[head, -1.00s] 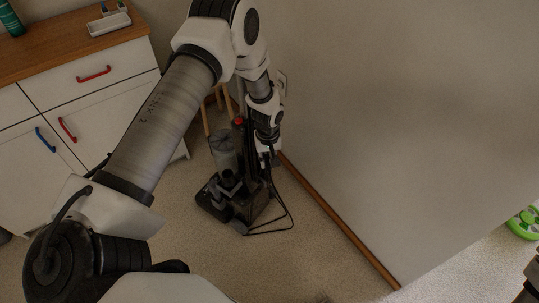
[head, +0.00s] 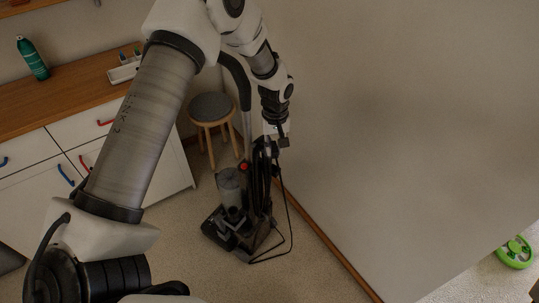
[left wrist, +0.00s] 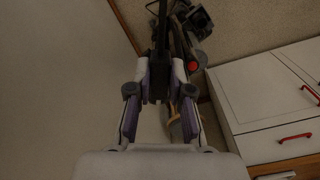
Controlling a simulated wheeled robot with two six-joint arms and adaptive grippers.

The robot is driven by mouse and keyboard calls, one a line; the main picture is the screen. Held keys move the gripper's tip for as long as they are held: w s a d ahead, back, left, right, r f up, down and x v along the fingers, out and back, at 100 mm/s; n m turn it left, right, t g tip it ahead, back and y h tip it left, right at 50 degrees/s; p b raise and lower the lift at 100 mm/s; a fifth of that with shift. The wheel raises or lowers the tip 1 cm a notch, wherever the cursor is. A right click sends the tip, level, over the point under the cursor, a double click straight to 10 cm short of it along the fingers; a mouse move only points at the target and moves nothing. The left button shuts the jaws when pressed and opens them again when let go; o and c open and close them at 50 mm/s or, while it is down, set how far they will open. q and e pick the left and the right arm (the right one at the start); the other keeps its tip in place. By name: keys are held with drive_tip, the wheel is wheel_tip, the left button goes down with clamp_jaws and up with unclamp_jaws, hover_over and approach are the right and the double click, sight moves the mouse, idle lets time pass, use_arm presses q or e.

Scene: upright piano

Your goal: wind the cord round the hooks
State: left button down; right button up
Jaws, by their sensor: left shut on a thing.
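A dark upright vacuum cleaner (head: 230,190) with a grey canister and a red button stands on the floor beside the wall. Its thin black cord (head: 290,225) loops out to the right of the base and runs up toward the handle. My left gripper (head: 277,137) is near the upper part of the cleaner, shut on the cord. The hooks are too small and dark to make out. My right gripper does not show.
A white cabinet (head: 150,165) with a wooden top stands at the left, holding a green bottle (head: 32,58) and a white tray (head: 124,71). A round stool (head: 210,107) stands behind the cleaner. The wall (head: 400,130) closes off the right. A green object (head: 515,252) lies at far right.

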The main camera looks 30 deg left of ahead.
use_arm(q)
drive_tip(key=w+b, duration=0.3)
drive_tip(key=w, duration=1.1)
drive_tip(key=shift+w+d+f, duration=0.15)
drive_tip(key=shift+w+d, duration=0.05)
drive_tip(key=shift+w, duration=0.15)
